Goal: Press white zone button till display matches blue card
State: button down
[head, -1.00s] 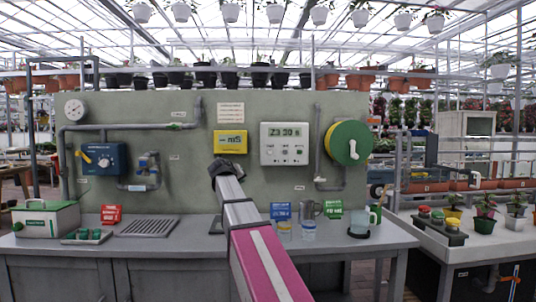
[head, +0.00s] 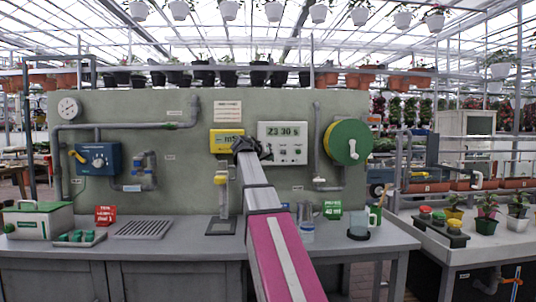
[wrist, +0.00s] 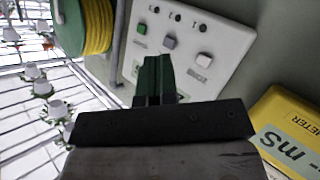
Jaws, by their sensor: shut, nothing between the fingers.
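The white control panel (head: 283,143) hangs on the wall, and its display (head: 283,132) seems to read Z3 30 s. In the wrist view it carries a green button (wrist: 141,28), a grey button (wrist: 169,42) and a whitish button (wrist: 204,60). My gripper (head: 254,147) is at the panel's lower left in the head view and hides part of it. Its dark green fingers (wrist: 155,75) are shut and empty, near the buttons in the wrist view; whether they touch the panel I cannot tell. The blue card (head: 284,206) is almost wholly hidden behind my arm, its text unreadable.
A yellow meter (head: 226,141) hangs left of the panel, close to my gripper. A green hose reel (head: 349,142) is on the right. A red card (head: 105,215), a green card (head: 332,210), a jug (head: 306,222) and a drain grate (head: 143,229) stand on the grey bench.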

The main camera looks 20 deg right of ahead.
jog(key=w+d, duration=0.2)
jog(key=w, duration=0.6)
jog(key=shift+d, duration=0.15)
jog(key=shift+w, duration=0.15)
dwell(1.8)
jog(key=shift+w+d, duration=0.15)
jog(key=shift+w, duration=0.2)
jog(key=shift+w+d, duration=0.1)
jog(key=shift+w, duration=0.3)
dwell(0.8)
jog(key=shift+s, duration=0.1)
jog(key=shift+s+a, duration=0.25)
jog(key=shift+s, duration=0.45)
jog(key=shift+s, duration=0.1)
jog(key=s, duration=0.2)
jog(key=s+a, duration=0.1)
jog(key=s, duration=0.1)
jog(key=shift+s+a, duration=0.2)
jog(key=shift+s, duration=0.1)
